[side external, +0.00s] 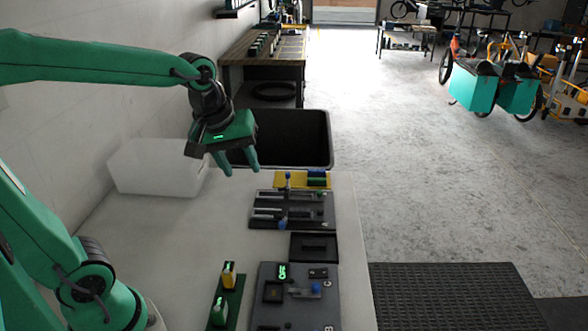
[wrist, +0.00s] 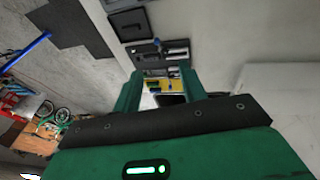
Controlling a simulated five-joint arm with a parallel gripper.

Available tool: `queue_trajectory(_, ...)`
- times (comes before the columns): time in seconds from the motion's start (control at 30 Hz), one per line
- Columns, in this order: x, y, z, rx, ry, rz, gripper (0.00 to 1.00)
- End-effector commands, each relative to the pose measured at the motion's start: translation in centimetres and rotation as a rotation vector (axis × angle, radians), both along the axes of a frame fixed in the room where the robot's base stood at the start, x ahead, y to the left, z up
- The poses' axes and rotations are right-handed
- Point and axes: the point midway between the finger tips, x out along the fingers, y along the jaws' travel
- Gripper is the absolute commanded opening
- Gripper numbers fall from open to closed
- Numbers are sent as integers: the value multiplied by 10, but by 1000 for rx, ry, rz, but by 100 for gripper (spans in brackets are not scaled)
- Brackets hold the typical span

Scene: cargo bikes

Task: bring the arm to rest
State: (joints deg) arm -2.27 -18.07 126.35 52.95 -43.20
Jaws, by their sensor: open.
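My gripper (side external: 238,163) is green with a dark wrist. It hangs in the air above the far part of the pale worktable (side external: 157,223), with its fingers pointing down. The two fingers stand apart with nothing between them. In the wrist view my gripper (wrist: 165,85) also shows its two fingers spread, with a yellow plate (wrist: 170,85) visible beyond them. The arm is stretched out over the table.
A white bin (side external: 158,167) stands by the wall and a black bin (side external: 300,137) at the table's far end. Dark trays and fixtures (side external: 290,210) line the right edge. A green holder (side external: 227,303) with bottle-like items stands in front. The table's left middle is clear.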

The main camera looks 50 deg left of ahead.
Motion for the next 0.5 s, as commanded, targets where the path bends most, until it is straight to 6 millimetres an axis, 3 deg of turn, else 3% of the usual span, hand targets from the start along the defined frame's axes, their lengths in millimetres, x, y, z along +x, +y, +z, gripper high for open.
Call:
queue_trajectory(0.3, -56, -8, 5, 155, -91, -410, 42)
queue_trajectory(0.5, -82, -11, 1, 251, -133, -619, 42)
